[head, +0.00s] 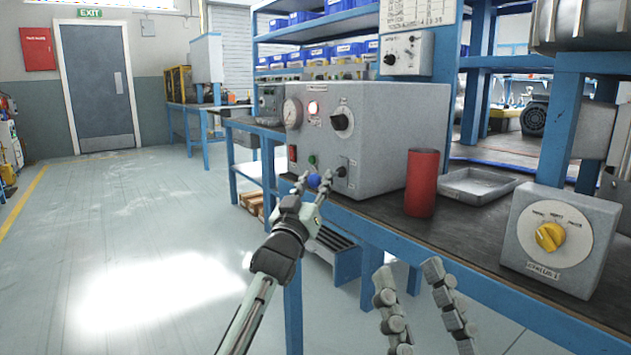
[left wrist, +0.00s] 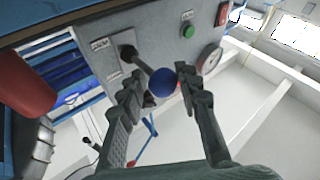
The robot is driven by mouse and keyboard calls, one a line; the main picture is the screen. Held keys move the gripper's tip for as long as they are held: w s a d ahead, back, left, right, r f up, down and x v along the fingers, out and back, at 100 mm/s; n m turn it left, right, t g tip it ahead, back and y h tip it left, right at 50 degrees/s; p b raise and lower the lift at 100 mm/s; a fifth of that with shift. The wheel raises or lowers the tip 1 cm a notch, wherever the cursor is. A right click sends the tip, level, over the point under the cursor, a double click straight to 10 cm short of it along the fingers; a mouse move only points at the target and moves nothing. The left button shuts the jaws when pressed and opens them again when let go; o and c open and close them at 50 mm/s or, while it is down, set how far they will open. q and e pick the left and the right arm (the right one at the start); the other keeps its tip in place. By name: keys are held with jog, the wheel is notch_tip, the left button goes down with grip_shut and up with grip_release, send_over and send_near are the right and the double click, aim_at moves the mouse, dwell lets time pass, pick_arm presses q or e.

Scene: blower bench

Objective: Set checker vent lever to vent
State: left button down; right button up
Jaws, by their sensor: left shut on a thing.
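The checker (head: 395,125) is a grey box on the bench with a gauge, a lit red lamp, a black dial and a green button. Its vent lever (left wrist: 140,60) is a short rod ending in a blue ball knob (head: 313,181), which also shows in the left wrist view (left wrist: 163,82). My left gripper (head: 316,177) is at the front panel, with its fingers on both sides of the blue knob, shut on it. The labels by the lever are too small to read. My right gripper (head: 412,275) is open and empty, low before the bench edge.
A red cylinder (head: 421,183) stands on the bench right of the checker, beside a grey tray (head: 478,186). A grey box with a yellow knob (head: 549,236) sits at the bench's right front. The floor at left is clear.

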jog(key=shift+y, duration=0.3)
jog(key=shift+c, duration=0.2)
jog(key=shift+w+a+f, duration=0.1)
jog(key=shift+f, duration=0.05)
jog(key=shift+c, duration=1.2)
jog(key=w+a+f+g, duration=0.1)
jog(key=w, duration=0.3)
jog(key=w+a+n+g, duration=0.1)
jog(key=w, duration=0.4)
jog(key=w+a+f+n+g, duration=0.1)
jog(key=w+g, duration=0.1)
jog(key=w, duration=0.3)
jog(key=shift+f, duration=0.3)
grip_shut()
jog(key=w+a+r+n+g+h, duration=0.15)
jog(key=w+g, duration=0.25)
jog(key=w, duration=0.8)
notch_tip(320, 180, up, 13)
jog(key=w+a+n+g+h, duration=0.2)
jog(key=g, duration=0.4)
jog(key=s+d+f+x, duration=0.1)
jog(key=f+x, duration=0.1)
jog(key=x, duration=1)
jog(key=shift+f, duration=0.3)
